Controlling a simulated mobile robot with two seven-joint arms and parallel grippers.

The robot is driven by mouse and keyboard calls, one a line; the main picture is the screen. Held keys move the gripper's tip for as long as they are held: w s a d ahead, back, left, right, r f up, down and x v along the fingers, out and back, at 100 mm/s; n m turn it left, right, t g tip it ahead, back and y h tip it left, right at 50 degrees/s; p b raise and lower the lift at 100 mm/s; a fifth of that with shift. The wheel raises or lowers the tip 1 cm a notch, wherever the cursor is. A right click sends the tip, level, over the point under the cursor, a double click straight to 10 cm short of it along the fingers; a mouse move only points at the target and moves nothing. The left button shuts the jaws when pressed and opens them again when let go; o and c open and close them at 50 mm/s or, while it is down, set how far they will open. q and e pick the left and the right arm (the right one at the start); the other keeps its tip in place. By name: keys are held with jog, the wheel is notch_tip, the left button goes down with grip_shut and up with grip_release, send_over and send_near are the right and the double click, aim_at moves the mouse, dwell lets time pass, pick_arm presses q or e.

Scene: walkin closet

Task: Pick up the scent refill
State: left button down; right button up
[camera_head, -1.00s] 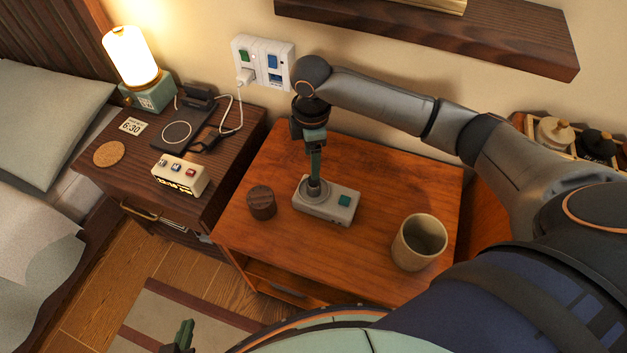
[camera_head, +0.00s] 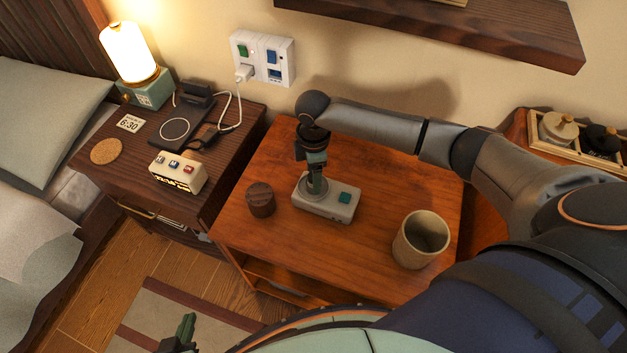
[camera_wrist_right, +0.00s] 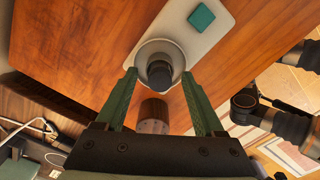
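The scent refill appears to be the small dark, round-topped piece (camera_wrist_right: 160,76) standing in the round grey dish of a pale device (camera_wrist_right: 195,40). The device, with its teal square button, lies on the wooden table in the head view (camera_head: 341,206). My right gripper (camera_head: 316,178) points down over the dish and largely hides the refill there. In the right wrist view its green fingers (camera_wrist_right: 160,74) are apart, one on each side of the refill; contact is not visible. My left gripper (camera_head: 184,331) is at the bottom left, away from the table; its finger gap is unclear.
A dark brown wooden cylinder (camera_head: 260,200) stands just left of the device. A beige cup (camera_head: 420,240) stands at the table's right front. A wall shelf (camera_head: 450,28) juts out above. The nightstand (camera_head: 130,175) at left holds a lamp, clock and charger.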

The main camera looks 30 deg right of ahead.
grip_shut()
dwell(0.3)
jog(key=shift+r, duration=0.15)
